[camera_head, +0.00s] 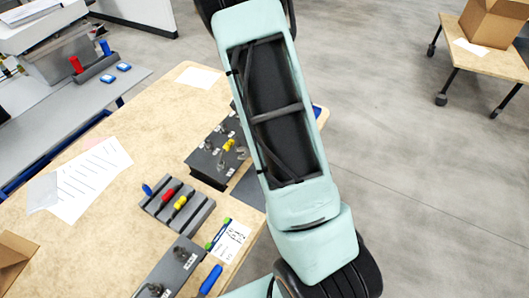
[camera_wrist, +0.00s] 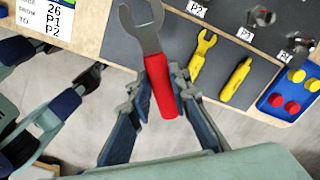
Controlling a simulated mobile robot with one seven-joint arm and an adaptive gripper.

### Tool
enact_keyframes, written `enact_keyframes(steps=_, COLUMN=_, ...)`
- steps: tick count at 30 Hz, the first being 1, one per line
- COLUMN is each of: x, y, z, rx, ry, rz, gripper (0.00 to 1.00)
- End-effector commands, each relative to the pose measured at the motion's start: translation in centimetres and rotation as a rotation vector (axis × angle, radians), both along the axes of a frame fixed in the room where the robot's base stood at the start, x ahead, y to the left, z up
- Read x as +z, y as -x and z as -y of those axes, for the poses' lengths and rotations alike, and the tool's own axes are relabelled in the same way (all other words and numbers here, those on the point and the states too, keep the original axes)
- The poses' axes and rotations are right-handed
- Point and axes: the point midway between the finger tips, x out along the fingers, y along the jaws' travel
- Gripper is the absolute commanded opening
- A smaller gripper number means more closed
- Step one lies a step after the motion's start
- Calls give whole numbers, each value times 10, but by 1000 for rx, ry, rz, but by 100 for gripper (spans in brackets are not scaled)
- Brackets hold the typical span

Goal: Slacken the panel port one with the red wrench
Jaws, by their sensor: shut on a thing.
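In the wrist view, a wrench with a red handle (camera_wrist: 163,95) and a grey open-ended head is held between the fingers of my gripper (camera_wrist: 160,88). The gripper is shut on the handle, and the wrench head points up in the picture. The dark port panel shows in the head view (camera_head: 205,165), partly hidden by my arm. In the wrist view, panel labels P2 (camera_wrist: 197,9) and P3 (camera_wrist: 245,34) show along the top. Port one is not identifiable, and the wrench head is not seen on any port. My gripper is hidden in the head view.
A yellow wrench (camera_wrist: 200,60) and a yellow-handled tool (camera_wrist: 237,80) lie on a dark mat (camera_wrist: 180,40). A blue tray (camera_wrist: 268,100) of red and yellow caps sits at the right. A tool rack (camera_head: 165,210) and a second dark box (camera_head: 160,273) stand on the wooden bench (camera_head: 125,180).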

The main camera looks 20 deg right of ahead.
Motion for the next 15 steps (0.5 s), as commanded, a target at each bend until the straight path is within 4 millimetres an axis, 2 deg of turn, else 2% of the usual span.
enact_keyframes(steps=4, x=16, y=-1, z=0, rx=0, ry=1, rz=2, gripper=0)
enact_keyframes(steps=15, x=18, y=0, z=-1, rx=-4, ry=0, rz=0, gripper=0)
